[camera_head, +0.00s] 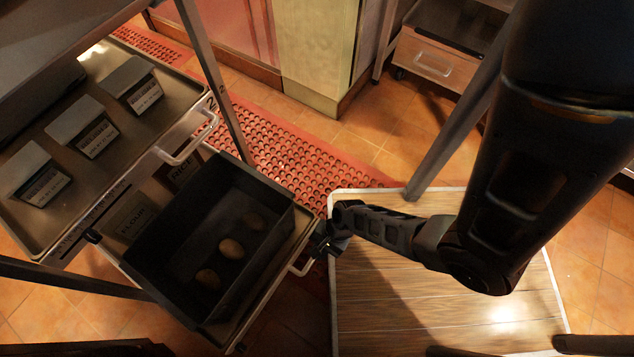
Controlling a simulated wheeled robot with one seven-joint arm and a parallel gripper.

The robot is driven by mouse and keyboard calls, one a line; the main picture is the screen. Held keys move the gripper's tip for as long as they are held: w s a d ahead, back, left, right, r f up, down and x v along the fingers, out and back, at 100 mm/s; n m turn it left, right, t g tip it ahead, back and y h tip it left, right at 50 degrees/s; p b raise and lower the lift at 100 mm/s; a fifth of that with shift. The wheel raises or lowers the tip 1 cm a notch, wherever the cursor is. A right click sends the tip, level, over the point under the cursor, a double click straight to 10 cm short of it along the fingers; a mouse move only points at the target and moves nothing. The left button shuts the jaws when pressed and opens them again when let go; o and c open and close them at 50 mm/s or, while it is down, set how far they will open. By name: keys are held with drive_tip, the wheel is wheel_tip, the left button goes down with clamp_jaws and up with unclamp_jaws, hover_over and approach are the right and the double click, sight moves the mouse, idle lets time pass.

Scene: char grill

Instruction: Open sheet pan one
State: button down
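A rack of sheet pans stands at the left. The upper pan (183,84) bears a "2" near its pale handle (187,143). A lower pan (262,312) sticks out farther toward the right, and its number does not show. Its handle (303,266) is at its right edge. A dark bin (164,278) with three brown potato-like items stands on this lower pan. My gripper (322,246) is right at this handle, at its upper end. The fingers are small and dark, so I cannot tell whether they grip it.
Three labelled holders (95,138) stand on the upper pan. Dark rack posts (215,85) rise beside the pans. A wood-topped surface (430,300) lies under my arm at the right. A red perforated mat (300,152) covers floor behind. A wooden drawer unit (435,62) stands at the back right.

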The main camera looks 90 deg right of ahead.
drive_tip(key=c, duration=1.1)
unclamp_jaws()
drive_tip(key=p+v, duration=0.3)
drive_tip(key=v, duration=0.4)
drive_tip(key=shift+s+r, duration=0.2)
drive_tip(key=shift+r, duration=0.1)
drive_tip(key=w+a+r+n+t+h+p, duration=0.1)
drive_tip(key=r+n, duration=0.7)
drive_tip(key=r, duration=1.1)
drive_tip(key=w+a+r+n+t+p, duration=0.1)
drive_tip(key=r+n+t+p, duration=0.5)
drive_tip(key=r, duration=1.4)
drive_tip(key=w+a+r+n+t+h+p, duration=0.1)
drive_tip(key=w+a+r+n+t+p, duration=0.1)
drive_tip(key=r+n, duration=0.8)
wheel_tip(320, 180, up, 10)
drive_tip(key=shift+a+f+t+h+p, duration=0.2)
drive_tip(key=shift+a+t+h+p, duration=0.1)
drive_tip(key=shift+a+t+p, duration=0.55)
